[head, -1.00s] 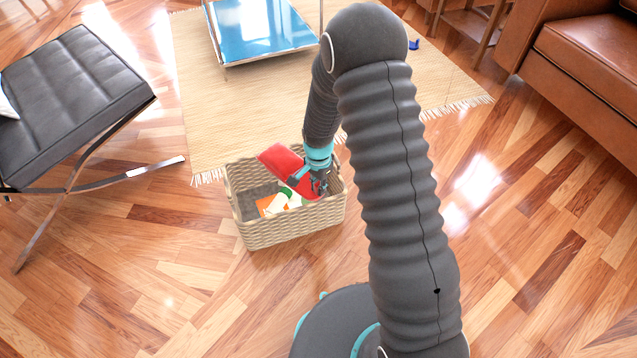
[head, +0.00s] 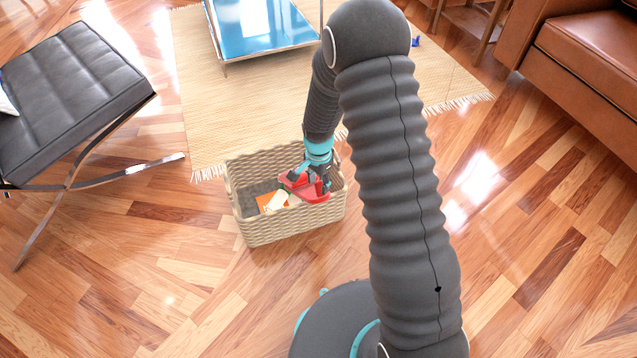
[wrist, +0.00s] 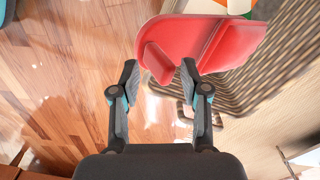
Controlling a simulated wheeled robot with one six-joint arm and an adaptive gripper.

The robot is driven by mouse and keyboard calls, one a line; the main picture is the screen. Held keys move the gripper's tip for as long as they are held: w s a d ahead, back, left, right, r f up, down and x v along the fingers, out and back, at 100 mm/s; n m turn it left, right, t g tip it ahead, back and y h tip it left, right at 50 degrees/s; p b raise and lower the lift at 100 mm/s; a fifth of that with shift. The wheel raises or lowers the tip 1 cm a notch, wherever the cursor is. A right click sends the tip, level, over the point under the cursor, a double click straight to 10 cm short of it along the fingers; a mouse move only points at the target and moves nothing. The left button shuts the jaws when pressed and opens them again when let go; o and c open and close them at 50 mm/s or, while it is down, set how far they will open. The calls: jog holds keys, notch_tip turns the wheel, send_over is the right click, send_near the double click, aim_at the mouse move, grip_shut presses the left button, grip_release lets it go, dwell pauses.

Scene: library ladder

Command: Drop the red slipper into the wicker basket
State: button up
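The red slipper (head: 313,194) is inside the wicker basket (head: 290,230), at its right part, beside or over the other contents; my gripper hides some of it. My gripper (head: 316,180) is low over the right side of the basket. In the wrist view, my gripper (wrist: 158,74) has its two fingers spread apart. The slipper (wrist: 205,38) shows just beyond the fingertips, with part of it in line with the gap. The left finger looks clear of it; I cannot tell whether the right one touches it. The basket's weave (wrist: 245,95) shows beside the slipper.
Orange and pale items (head: 275,202) lie in the basket. A straw rug (head: 250,110) lies behind it, with a blue-topped table (head: 262,27). A black stool (head: 70,100) stands left and a brown leather sofa (head: 590,60) right. The wood floor around the basket is clear.

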notch_tip(320, 180, up, 11)
dwell(0.4)
dwell(0.4)
jog(key=s+d+r+n+t+p, duration=0.1)
jog(key=s+d+r+n, duration=0.4)
jog(key=s+r, duration=0.8)
jog(key=s+d+r+n+t, duration=0.4)
jog(key=s+d+r, duration=0.1)
jog(key=s+r, duration=0.8)
notch_tip(320, 180, up, 2)
jog(key=shift+s+r+n+t+p, duration=0.2)
jog(key=shift+s+n+t+p, duration=0.1)
jog(key=shift+s+n+p, duration=0.1)
